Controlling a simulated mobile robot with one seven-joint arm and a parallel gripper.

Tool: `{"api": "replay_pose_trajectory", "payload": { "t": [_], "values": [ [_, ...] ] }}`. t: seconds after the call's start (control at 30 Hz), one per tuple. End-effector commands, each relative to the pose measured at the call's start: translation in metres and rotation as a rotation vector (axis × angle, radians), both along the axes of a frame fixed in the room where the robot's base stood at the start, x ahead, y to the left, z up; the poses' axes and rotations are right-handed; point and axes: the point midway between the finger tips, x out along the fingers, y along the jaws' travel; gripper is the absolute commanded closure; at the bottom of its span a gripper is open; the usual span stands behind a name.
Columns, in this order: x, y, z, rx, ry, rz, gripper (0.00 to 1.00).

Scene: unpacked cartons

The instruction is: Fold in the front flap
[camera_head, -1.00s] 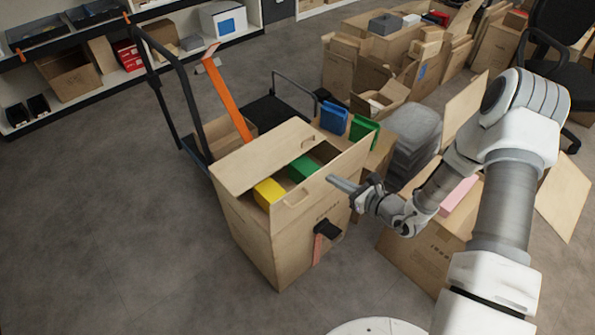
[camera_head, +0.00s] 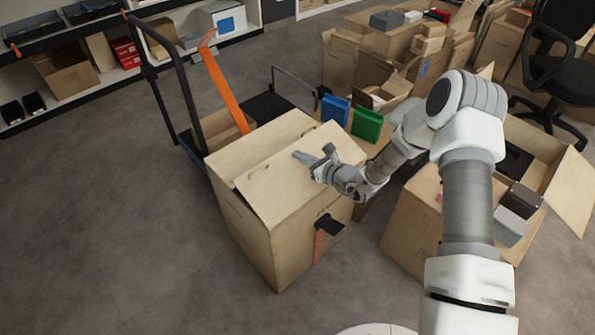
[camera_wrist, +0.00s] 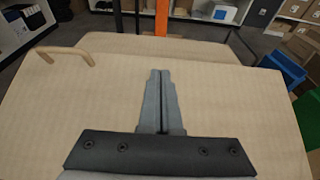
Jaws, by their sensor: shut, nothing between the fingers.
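The tall brown carton (camera_head: 255,240) stands upright in the middle of the head view. Its front flap (camera_head: 285,190) lies folded inward over the opening, close to level, with its far edge by the other flap (camera_head: 250,145). The shut fingers also show in the wrist view (camera_wrist: 160,75). I cannot tell whether they touch the flap. The carton's contents are hidden.
An open carton (camera_head: 420,220) with dark and grey boxes stands to the right under my arm. A blue thing (camera_head: 334,108) and a green thing (camera_head: 367,124) stand behind. A cart with an orange strip (camera_head: 225,85) is behind left. The left floor is clear.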

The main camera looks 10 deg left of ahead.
Motion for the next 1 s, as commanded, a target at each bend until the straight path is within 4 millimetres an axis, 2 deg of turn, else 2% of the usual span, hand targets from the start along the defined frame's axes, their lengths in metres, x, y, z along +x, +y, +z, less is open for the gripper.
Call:
{"api": "replay_pose_trajectory", "payload": {
  "t": [0.1, 0.3, 0.53, 1.0],
  "values": [
    [0.004, 0.006, -0.018, 0.0, 0.004, 0.0, 1.0],
    [0.008, 0.011, -0.039, 0.0, 0.003, 0.0, 1.0],
    [0.008, 0.01, -0.024, 0.0, 0.0, 0.0, 1.0],
    [0.008, 0.009, 0.033, 0.0, 0.0, 0.0, 1.0]
  ]
}}
